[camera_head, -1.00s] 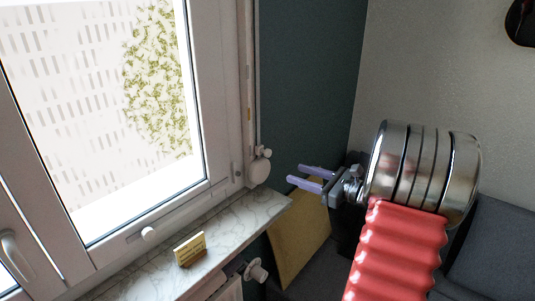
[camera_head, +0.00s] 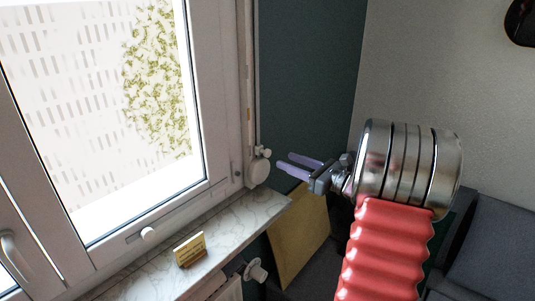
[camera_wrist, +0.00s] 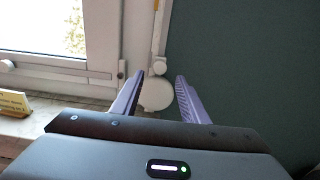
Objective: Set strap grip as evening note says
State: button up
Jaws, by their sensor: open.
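A pale strap (camera_head: 249,85) runs down beside the window frame, with a small yellow mark on it. A small white grip (camera_head: 265,152) sits low on it, just above a round white winder (camera_head: 259,172). My gripper (camera_head: 285,160), with two purple fingers, is open and empty, a little right of the grip. In the wrist view, the grip (camera_wrist: 160,67) and winder (camera_wrist: 156,95) show between the spread fingers (camera_wrist: 159,79), beyond them. A small yellowish note card (camera_head: 189,250) stands on the sill; its writing is too small to read.
The marble windowsill (camera_head: 238,221) projects below the winder. A white radiator valve (camera_head: 256,272) and a tan panel (camera_head: 300,240) are below it. A window handle (camera_head: 12,255) is at far left. A dark sofa (camera_head: 490,250) stands at right.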

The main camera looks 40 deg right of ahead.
aim_at(269, 153)
jog(key=x, duration=0.9)
jog(key=shift+w+a, duration=0.15)
jog(key=shift+w, duration=0.2)
jog(key=shift+c, duration=0.6)
grip_shut()
